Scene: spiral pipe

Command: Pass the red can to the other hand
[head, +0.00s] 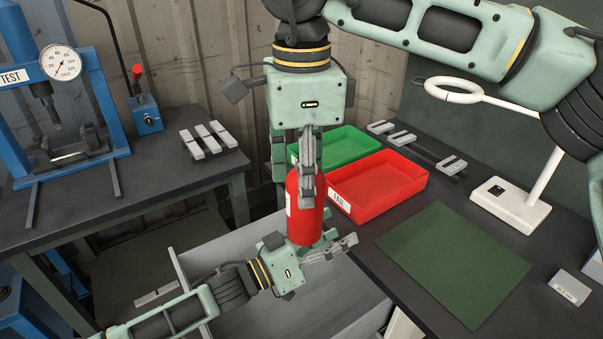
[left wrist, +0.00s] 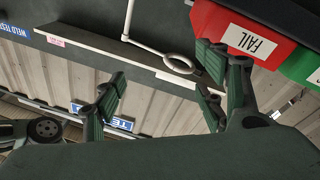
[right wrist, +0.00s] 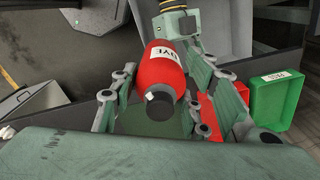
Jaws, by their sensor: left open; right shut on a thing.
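The red can (head: 305,226) hangs upright in the head view, its pale label facing left. My right gripper (head: 307,180) is shut on its upper part from above. In the right wrist view the can (right wrist: 164,72) lies between the right fingers (right wrist: 160,112), with its dark end towards the camera. My left gripper (head: 330,246) is open, close to the can's lower end; the can partly hides it, and I cannot tell whether they touch. In the left wrist view the left fingers (left wrist: 160,95) are spread and empty, and no can shows there.
A red bin marked FAIL (head: 404,192) and a green bin (head: 362,145) stand on the right bench behind the can. A green mat (head: 455,262) and a white ring lamp (head: 512,207) are to the right. A grey open box (head: 215,256) lies below. A blue press (head: 98,90) stands left.

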